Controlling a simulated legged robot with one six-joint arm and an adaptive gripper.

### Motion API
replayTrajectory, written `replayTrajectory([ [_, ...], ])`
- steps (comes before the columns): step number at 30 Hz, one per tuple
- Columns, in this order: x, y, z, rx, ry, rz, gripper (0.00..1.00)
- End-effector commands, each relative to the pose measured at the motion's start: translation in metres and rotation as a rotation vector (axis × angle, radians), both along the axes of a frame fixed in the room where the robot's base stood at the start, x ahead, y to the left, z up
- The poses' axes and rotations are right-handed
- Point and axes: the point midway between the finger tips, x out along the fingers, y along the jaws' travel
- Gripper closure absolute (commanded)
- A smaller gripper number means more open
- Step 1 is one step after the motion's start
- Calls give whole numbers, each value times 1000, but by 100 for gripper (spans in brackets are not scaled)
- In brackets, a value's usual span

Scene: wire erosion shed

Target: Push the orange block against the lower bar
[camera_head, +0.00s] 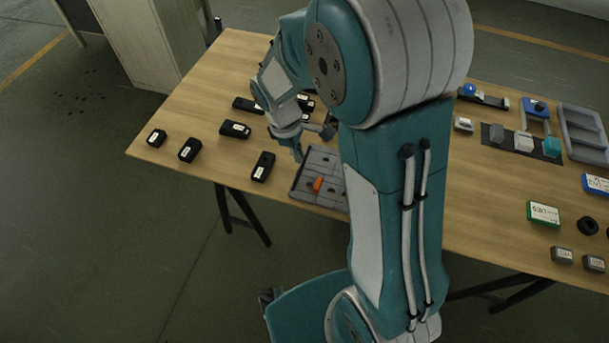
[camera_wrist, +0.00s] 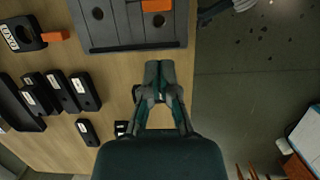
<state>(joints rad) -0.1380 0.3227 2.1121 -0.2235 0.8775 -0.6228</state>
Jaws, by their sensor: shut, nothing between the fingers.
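The orange block (camera_head: 318,184) lies on a grey plate (camera_head: 303,194) near the table's front edge. In the wrist view the orange block (camera_wrist: 156,5) is cut off by the top edge, on the same grey plate (camera_wrist: 110,30). A low bar (camera_wrist: 112,49) runs along the plate's near edge there, with a gap between it and the block. My gripper (camera_head: 298,157) is over the plate's far left corner, apart from the block. In the wrist view my gripper (camera_wrist: 160,66) is shut and empty, its tips just short of the plate. My arm hides the plate's right part in the head view.
Several black labelled blocks stand left of the plate, one (camera_head: 263,166) close by. In the wrist view a black piece (camera_wrist: 22,34) has an orange part (camera_wrist: 55,36) beside it. A grey tray (camera_head: 584,133) and blocks stand at the right.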

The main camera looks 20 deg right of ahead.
Motion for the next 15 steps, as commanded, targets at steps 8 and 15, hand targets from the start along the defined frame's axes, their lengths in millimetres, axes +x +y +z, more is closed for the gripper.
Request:
replayTrajectory([
  [8, -1, -3, -23, -3, 22, 22, 100],
  [15, -8, -12, -66, -4, 23, 20, 100],
])
